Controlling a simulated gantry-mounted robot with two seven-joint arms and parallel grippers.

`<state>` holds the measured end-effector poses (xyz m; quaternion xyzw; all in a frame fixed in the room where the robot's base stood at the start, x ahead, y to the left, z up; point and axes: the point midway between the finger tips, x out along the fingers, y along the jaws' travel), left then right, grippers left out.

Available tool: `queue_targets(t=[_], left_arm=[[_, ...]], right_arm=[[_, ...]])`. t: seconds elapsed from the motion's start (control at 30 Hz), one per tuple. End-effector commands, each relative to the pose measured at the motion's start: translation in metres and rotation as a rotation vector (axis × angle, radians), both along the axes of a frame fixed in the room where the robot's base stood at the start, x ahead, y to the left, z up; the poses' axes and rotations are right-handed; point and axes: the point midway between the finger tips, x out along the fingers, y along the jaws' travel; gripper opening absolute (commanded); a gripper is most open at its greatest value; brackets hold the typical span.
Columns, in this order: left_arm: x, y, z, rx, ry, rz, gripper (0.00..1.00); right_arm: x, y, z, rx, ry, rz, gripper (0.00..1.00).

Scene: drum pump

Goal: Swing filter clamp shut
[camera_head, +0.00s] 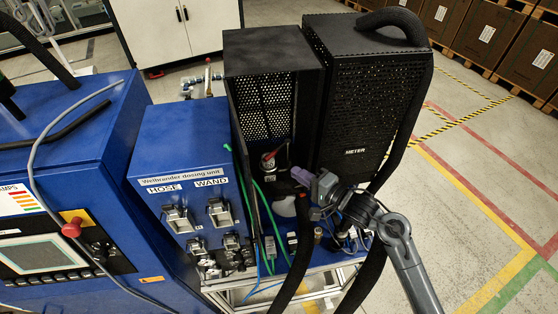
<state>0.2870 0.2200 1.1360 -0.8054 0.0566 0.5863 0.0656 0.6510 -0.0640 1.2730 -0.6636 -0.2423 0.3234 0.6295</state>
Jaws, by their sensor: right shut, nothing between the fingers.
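My right arm comes in from the right, and its gripper (303,177) is shut with nothing in it. The gripper is at the open front of the black perforated housing (272,57). A dark cylindrical fitting with a red and white top (268,160) stands inside the housing, to the left of and slightly above the gripper tips. I cannot make out the filter clamp for certain; small parts below the gripper are crowded and partly hidden by it. A pale round part (285,207) shows just below the gripper. My left gripper is not in view.
A blue dosing unit (185,135) with HOSE and WAND latches stands left of the housing. A black METER cabinet (367,110) is behind the gripper. Green cables (266,210) and thick black hoses (400,150) run close by. Open floor (450,215) lies to the right.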

Motion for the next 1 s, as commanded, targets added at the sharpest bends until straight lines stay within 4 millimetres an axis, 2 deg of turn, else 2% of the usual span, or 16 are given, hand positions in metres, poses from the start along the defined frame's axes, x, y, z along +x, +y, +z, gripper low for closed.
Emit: queue_targets(t=[0.2, 0.4, 0.6, 1.0], left_arm=[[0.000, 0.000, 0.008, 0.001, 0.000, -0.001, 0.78], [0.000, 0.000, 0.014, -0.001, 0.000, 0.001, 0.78], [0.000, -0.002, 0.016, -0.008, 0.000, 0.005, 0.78], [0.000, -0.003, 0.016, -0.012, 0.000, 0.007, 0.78]], right_arm=[[0.028, 0.031, -0.003, -0.001, -0.001, 0.000, 0.00], [0.045, 0.049, -0.007, -0.002, -0.001, 0.000, 0.00], [0.053, 0.058, -0.009, -0.001, -0.001, 0.000, 0.00], [0.055, 0.059, -0.010, -0.002, -0.001, -0.001, 0.00]])
